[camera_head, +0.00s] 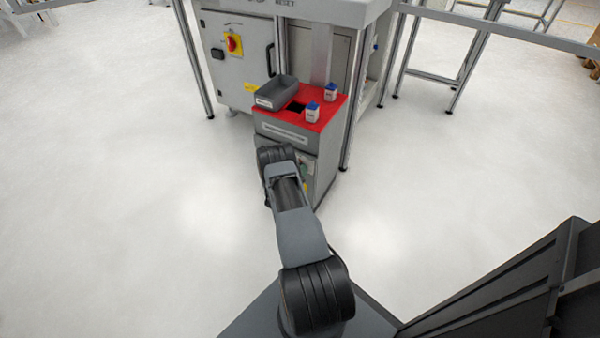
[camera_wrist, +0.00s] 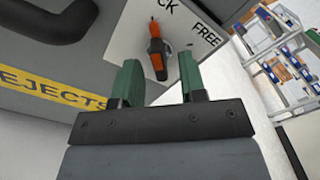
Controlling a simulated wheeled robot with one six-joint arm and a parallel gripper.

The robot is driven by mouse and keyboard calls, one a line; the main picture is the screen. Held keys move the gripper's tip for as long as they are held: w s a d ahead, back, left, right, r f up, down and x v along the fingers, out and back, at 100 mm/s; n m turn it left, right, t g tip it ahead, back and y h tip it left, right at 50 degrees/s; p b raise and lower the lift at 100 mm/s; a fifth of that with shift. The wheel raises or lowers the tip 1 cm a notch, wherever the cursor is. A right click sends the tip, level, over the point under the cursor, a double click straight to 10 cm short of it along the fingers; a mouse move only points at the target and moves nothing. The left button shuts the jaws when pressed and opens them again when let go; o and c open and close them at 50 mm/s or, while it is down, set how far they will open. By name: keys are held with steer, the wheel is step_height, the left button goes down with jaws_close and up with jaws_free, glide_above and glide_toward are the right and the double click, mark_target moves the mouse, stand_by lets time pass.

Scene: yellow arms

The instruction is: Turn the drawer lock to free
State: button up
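In the wrist view the drawer lock is a small knob (camera_wrist: 156,46) in orange and dark grey on a pale label plate (camera_wrist: 194,58). Its narrow orange end points to the top of the picture, near the cut-off letters "CK"; the word "FREE" is to its right. My gripper (camera_wrist: 160,65) is open, with one green finger on each side of the knob's line. A gap shows between the fingers and the knob; I cannot tell the depth between them. In the head view my arm hides the gripper and the lock on the cabinet's (camera_head: 325,165) front.
A black handle (camera_wrist: 55,20) and a yellow "REJECTS" strip (camera_wrist: 50,90) are on the grey front at left. The red cabinet top (camera_head: 295,118) holds a grey bin (camera_head: 276,93) and two small blue-capped containers (camera_head: 312,114). Frame posts stand close by; the floor is clear.

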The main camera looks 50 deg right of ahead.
steer(key=shift+w+d, duration=0.1)
steer(key=shift+d, duration=0.2)
steer(key=shift+a, duration=0.1)
jaws_close()
